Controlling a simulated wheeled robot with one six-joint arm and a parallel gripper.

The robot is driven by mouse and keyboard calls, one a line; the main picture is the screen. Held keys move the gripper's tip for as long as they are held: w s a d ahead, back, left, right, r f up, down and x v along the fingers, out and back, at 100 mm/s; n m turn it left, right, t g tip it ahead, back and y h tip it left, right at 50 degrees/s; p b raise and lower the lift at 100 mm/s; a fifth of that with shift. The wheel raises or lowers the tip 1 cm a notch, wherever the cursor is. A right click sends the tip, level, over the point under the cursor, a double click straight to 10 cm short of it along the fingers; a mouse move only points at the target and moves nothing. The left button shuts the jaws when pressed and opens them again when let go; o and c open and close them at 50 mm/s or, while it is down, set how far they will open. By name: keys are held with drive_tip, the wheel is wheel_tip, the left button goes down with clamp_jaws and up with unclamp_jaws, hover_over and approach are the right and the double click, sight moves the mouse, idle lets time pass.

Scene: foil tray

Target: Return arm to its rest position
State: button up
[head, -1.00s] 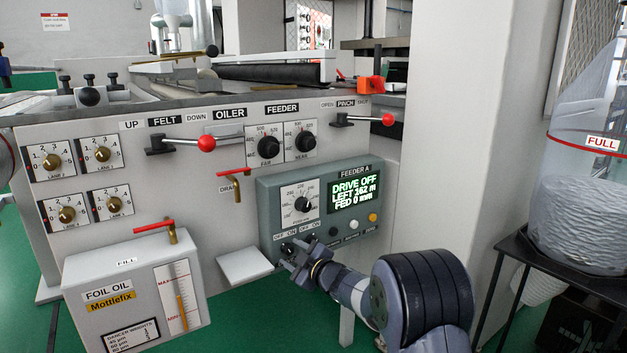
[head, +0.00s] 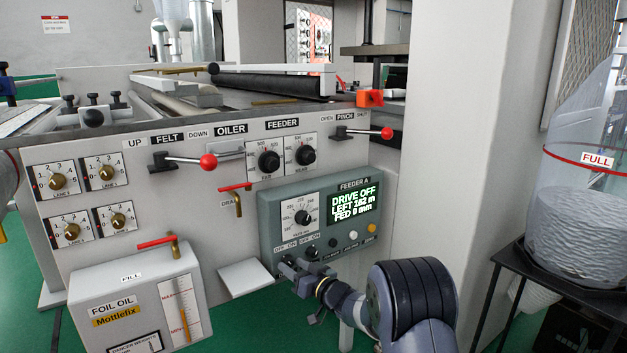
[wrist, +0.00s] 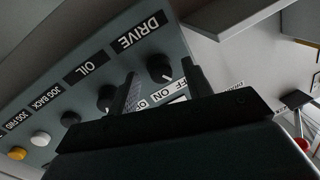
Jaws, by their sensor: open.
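Whether a finger touches the panel cannot be told.
The panel display (head: 353,205) reads DRIVE OFF. A white shelf (head: 246,274) juts out left of my gripper. The foil oil tank (head: 95,285) stands lower left. A wall column (head: 455,150) and a black stand (head: 510,262) are at right. Green floor shows below.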

drive_tip(key=p+v, duration=0.2)
drive_tip(key=v, duration=0.8)
